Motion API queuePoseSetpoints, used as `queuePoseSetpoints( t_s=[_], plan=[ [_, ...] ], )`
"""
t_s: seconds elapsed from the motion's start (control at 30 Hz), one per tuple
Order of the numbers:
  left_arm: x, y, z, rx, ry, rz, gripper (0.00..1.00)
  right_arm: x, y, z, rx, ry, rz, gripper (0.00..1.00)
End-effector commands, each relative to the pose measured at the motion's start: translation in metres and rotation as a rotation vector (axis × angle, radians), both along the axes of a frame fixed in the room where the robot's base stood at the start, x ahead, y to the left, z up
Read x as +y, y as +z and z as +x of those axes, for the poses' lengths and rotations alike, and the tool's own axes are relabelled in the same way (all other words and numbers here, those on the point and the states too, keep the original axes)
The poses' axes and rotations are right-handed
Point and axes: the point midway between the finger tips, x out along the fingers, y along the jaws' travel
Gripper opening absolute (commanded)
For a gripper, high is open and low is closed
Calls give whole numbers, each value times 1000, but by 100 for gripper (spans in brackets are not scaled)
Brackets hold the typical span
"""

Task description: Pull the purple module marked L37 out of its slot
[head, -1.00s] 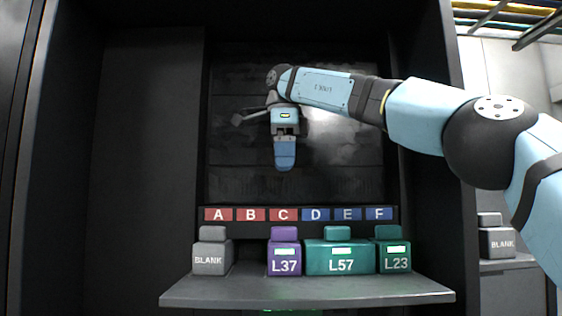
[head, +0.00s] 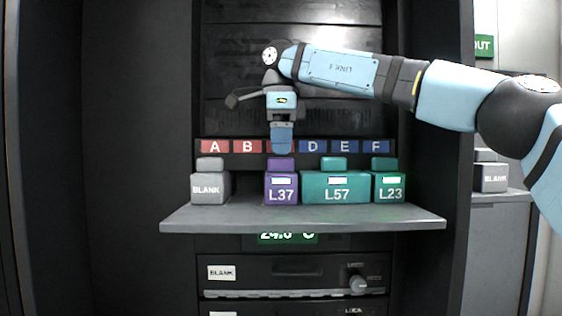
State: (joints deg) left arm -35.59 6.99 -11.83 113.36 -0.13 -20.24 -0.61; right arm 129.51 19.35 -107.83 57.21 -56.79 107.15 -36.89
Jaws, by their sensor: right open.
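The purple module L37 (head: 281,188) stands upright on the grey shelf, under slot letter C, with a small purple grip block on top. My right gripper (head: 281,150) points straight down directly above that block and hides the letter C. Its fingers are seen edge-on, so the gap between them does not show. Nothing is held in it. Its fingertips are close to the top of the block, and I cannot tell whether they touch it. My left gripper is not in view.
The teal module L57 (head: 336,188) stands close on the right, then the teal L23 (head: 389,188). A grey BLANK module (head: 209,188) stands left, with an empty space before L37. The shelf (head: 300,219) juts out in front. Another BLANK module (head: 491,178) sits far right.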

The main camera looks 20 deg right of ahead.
Motion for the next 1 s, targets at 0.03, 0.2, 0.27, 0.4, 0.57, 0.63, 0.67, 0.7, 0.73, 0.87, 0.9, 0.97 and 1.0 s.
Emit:
queuePoseSetpoints(
  t_s=[0.03,0.2,0.27,0.4,0.57,0.63,0.67,0.7,0.73,0.87,0.9,0.97,1.0],
  plan=[
    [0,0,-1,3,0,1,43,-1,-7,-1,2,1,0,53],
    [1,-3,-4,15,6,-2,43,0,-27,0,1,0,-1,53],
    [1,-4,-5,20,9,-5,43,0,-31,0,1,0,-1,53],
    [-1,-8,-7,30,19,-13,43,-1,-36,0,0,-1,1,53],
    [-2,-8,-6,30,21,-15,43,0,-36,0,0,-1,1,53],
    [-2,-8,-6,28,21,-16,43,0,-36,0,0,-1,1,53],
    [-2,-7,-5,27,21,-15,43,0,-36,0,0,-1,1,49],
    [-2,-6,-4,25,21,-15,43,0,-36,0,0,-1,1,39],
    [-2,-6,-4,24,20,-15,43,0,-36,0,0,0,1,32],
    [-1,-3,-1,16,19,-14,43,0,-35,0,0,0,1,3],
    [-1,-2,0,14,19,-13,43,0,-35,0,0,0,1,0],
    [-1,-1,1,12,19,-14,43,0,-35,0,0,0,1,0],
    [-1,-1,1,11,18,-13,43,0,-35,0,0,0,1,0]
  ],
)
